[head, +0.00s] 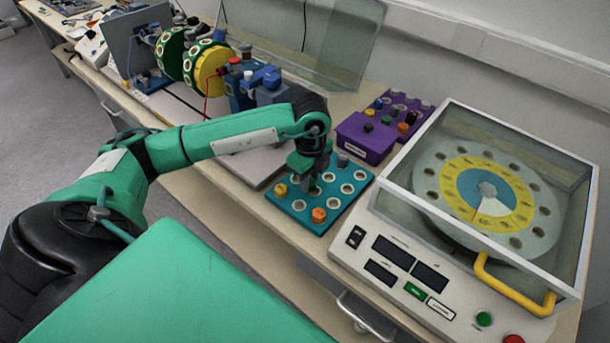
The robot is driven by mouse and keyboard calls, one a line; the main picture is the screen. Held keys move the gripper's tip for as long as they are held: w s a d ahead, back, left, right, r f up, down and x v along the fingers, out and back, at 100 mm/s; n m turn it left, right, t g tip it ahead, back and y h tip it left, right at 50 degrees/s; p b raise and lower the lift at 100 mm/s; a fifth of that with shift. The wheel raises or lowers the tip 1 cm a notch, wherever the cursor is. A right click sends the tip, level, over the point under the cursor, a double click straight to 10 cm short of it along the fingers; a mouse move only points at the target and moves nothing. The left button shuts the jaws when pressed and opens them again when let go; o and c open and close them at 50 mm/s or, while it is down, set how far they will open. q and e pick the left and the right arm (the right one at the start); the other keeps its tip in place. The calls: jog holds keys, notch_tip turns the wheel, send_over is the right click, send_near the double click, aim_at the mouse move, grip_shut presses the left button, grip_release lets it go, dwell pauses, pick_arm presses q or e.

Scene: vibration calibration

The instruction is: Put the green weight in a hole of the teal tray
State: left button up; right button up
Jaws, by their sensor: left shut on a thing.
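The teal tray (336,210) lies on the bench in the middle, with several round white-rimmed holes. A yellow weight (281,189), an orange weight (319,215) and a grey weight (343,160) stand in its holes. My left gripper (312,182) points down over the middle of the tray and is shut on a small green thing, which looks like the green weight. The fingers and their similar colour hide most of it. I cannot tell whether its bottom is inside a hole or just above one. My right gripper is out of view.
A purple tray (365,143) with several coloured weights stands behind the teal tray. At the right is a machine with a round dial under a clear cover (490,180) and a yellow handle (512,287). A blue device with a yellow drum (208,71) stands back left.

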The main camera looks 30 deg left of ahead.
pick_arm(q)
jog(key=shift+f, duration=0.6)
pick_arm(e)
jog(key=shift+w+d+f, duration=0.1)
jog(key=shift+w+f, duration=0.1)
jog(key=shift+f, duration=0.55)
pick_arm(q)
jog(key=shift+w+d+r+p, duration=0.1)
jog(key=shift+d+r+p, duration=0.05)
jog(key=shift+r+p, duration=0.15)
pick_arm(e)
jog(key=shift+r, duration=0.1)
pick_arm(q)
jog(key=shift+w+d, duration=0.1)
jog(key=shift+d, duration=0.1)
jog(key=shift+w+d+r, duration=0.1)
jog(key=shift+w+d, duration=0.1)
jog(key=shift+d, duration=0.25)
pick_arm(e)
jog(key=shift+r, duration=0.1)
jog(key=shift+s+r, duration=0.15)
pick_arm(q)
jog(key=shift+r+p, duration=0.25)
jog(key=shift+p, duration=0.1)
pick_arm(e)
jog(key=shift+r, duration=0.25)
